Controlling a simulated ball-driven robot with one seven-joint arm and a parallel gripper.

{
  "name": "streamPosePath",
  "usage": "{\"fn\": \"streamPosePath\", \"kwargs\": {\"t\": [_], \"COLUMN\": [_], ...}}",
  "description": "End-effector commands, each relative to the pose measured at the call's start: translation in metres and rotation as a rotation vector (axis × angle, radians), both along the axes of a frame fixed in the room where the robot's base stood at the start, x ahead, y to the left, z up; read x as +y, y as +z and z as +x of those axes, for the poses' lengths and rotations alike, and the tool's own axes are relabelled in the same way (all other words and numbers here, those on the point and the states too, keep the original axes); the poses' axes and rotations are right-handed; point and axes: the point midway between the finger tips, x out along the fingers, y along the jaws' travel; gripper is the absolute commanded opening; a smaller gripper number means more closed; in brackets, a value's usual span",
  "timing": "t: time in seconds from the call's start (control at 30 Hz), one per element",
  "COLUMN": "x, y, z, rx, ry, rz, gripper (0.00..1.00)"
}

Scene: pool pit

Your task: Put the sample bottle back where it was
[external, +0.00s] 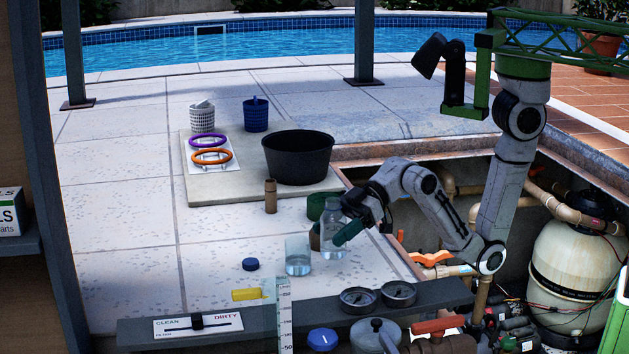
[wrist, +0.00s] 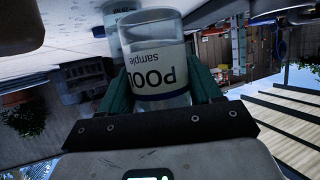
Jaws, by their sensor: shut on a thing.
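The sample bottle (external: 333,243) is clear, with some liquid in it, and stands roughly upright at the pit's edge. In the wrist view the bottle (wrist: 160,75) fills the space between my green fingers, and its label reads "POOL sample" upside down. My gripper (external: 338,234) is shut on it from the right. I cannot tell whether the bottle's base touches the paving. A blue cap (external: 251,264) lies on the paving to the left. A clear beaker (external: 297,256) with liquid stands just left of the bottle.
Behind are a brown bottle (external: 271,196), a green round container (external: 317,206) and a black tub (external: 298,158) on a slab. A dark ledge (external: 137,332) with gauges (external: 398,294) runs in front. The open pit with pipes lies right. Paving at left is clear.

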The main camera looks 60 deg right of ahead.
Motion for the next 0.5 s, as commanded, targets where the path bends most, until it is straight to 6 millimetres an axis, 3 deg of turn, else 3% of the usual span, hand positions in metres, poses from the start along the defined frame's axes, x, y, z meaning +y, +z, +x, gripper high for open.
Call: {"fn": "streamPosePath", "kwargs": {"t": [0.03, 0.2, 0.5], "x": [-0.013, -0.06, -0.127], "y": [0.019, 0.049, 0.089], "z": [0.01, 0.04, 0.067], "rx": [0.004, 0.006, -0.013], "ry": [-0.062, -0.286, -0.569], "rz": [-0.002, -0.007, 0.002], "gripper": [0.29, 0.29, 0.29]}}
